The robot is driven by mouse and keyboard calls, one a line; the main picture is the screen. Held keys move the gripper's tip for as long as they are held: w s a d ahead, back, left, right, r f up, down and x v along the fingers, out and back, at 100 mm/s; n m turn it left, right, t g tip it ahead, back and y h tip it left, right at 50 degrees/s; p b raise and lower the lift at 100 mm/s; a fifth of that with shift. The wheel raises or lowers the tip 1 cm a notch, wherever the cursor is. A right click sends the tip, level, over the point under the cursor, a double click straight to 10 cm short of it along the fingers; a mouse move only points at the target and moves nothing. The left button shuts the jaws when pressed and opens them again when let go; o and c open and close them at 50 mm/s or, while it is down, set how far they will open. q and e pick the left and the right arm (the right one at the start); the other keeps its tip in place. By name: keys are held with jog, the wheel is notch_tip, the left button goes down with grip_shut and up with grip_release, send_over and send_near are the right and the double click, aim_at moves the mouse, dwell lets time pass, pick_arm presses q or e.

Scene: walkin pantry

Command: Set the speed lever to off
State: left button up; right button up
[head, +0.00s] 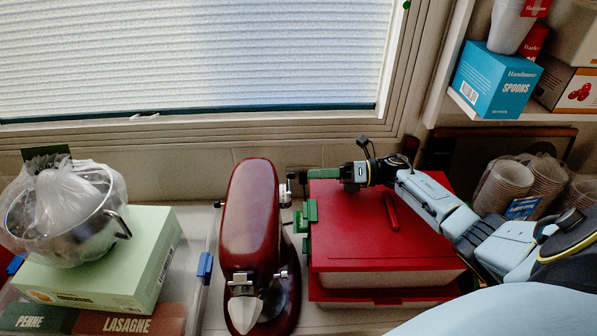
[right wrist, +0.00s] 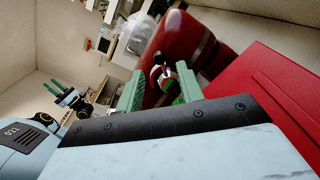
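A dark red stand mixer (head: 250,220) stands on the counter in the middle of the head view. Its small metal speed lever (head: 284,192) sticks out from its right side. My right gripper (head: 304,196) reaches in from the right, open, with its green fingers beside the mixer. In the right wrist view the lever's end (right wrist: 168,76) shows between the two spread fingers, by the red mixer body (right wrist: 175,55). I cannot tell whether a finger touches it. My left gripper (right wrist: 68,97) shows small in the right wrist view, its fingers apart and empty, away from the mixer.
Red-lidded boxes (head: 385,240) lie stacked right of the mixer, under my right gripper and forearm. A steel pot (head: 75,220) in a plastic bag stands on a green box (head: 115,265) at left. Stacked cups (head: 503,186) stand at right, below a shelf.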

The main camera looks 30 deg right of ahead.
jog(key=v, duration=0.6)
jog(key=shift+s+d, duration=0.1)
jog(key=shift+d, duration=0.15)
jog(key=shift+p, duration=0.3)
